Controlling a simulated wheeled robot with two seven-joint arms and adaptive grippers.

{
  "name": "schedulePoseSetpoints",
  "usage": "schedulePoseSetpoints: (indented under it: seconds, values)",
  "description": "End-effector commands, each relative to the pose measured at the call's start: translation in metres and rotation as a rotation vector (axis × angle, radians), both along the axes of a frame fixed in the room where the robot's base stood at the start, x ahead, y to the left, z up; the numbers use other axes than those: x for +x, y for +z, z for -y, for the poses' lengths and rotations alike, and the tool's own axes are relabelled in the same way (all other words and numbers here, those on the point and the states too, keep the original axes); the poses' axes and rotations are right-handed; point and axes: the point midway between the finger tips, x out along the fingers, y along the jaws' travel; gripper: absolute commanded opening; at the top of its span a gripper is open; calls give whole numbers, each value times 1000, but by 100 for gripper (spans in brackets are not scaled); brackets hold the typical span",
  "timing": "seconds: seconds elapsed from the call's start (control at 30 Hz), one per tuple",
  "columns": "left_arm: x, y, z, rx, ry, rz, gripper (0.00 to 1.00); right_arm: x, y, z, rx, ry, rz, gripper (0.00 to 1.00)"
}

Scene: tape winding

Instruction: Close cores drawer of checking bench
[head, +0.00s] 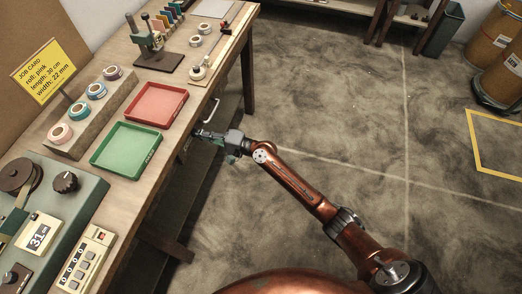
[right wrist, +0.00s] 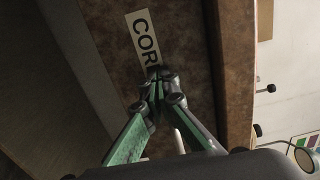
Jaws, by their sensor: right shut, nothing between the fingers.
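The brown drawer front (right wrist: 185,35) with a pale label reading "COR" (right wrist: 145,38) fills the middle of the right wrist view; the rest of the label is hidden behind my fingers. My right gripper (right wrist: 157,88) is shut and empty, its fingertips at the lower end of the label; I cannot tell whether they touch the panel. In the head view my right gripper (head: 203,134) is at the front edge of the wooden bench (head: 175,125). A light curved handle (head: 210,110) shows just beyond it. How far the drawer stands out is hard to tell. My left gripper is not in view.
A red tray (head: 156,104) and a green tray (head: 125,148) lie on the bench near its front edge. Tape rolls on a block (head: 85,110), a job card and a grey machine (head: 50,220) stand to the left.

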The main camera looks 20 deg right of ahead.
Motion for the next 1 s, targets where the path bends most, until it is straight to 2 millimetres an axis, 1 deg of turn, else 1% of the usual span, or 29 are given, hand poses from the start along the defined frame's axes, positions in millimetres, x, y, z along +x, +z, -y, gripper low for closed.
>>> schedulePoseSetpoints:
  seconds: [0.2, 0.37, 0.5, 0.53, 0.57, 0.63, 0.8, 0.9, 1.0]
  values:
    - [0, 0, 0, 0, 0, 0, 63, 0, 2, -3, 2, 2, 3, 0]
    - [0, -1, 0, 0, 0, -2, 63, -6, 2, 6, 2, 5, 3, 0]
    - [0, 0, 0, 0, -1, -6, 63, -18, 0, 20, -1, 14, 2, 0]
    - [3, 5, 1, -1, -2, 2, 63, -23, 0, 24, -1, 15, 2, 0]
    - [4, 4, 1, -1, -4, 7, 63, -28, 2, 30, 0, 15, 1, 0]
    - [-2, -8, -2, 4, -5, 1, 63, -39, 3, 43, 0, 15, 3, 0]
    - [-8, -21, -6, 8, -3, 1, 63, -62, 2, 74, 0, 9, 1, 0]
    - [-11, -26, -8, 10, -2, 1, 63, -72, 1, 87, 1, 9, 1, 0]
    - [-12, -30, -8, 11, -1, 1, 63, -79, 1, 93, -1, 11, 2, 0]
